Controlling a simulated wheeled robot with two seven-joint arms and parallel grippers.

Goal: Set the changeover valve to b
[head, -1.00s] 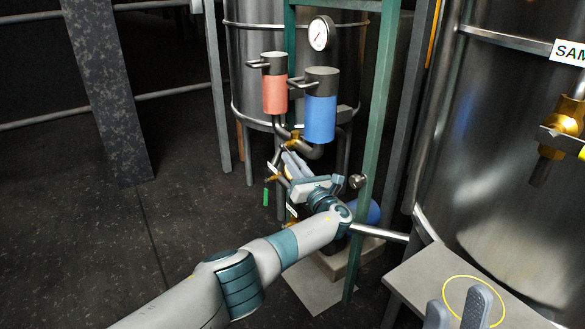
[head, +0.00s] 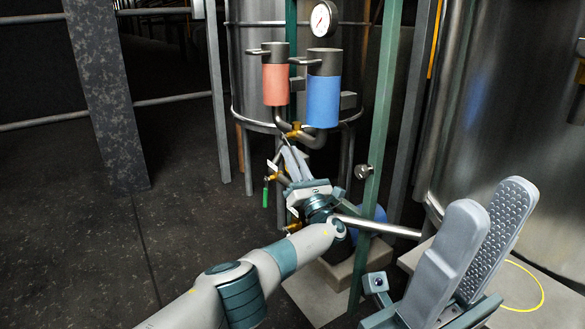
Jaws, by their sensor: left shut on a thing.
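A red canister (head: 276,84) and a blue canister (head: 323,100) hang side by side on pipework in front of a steel tank. The brass changeover valve (head: 294,130) sits on the pipe below and between them. My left gripper (head: 287,150) reaches up to it from below and is shut on its handle, which the fingers mostly hide. I cannot read the valve's position. My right gripper (head: 492,198) is raised at the lower right, empty and open, its ridged inner pad showing, far from the valve.
A green frame post (head: 379,120) stands right of the canisters. A pressure gauge (head: 324,18) is above them. A small green-handled valve (head: 265,197) hangs left of my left gripper. A large steel tank and a low platform with a yellow ring (head: 541,289) are at right.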

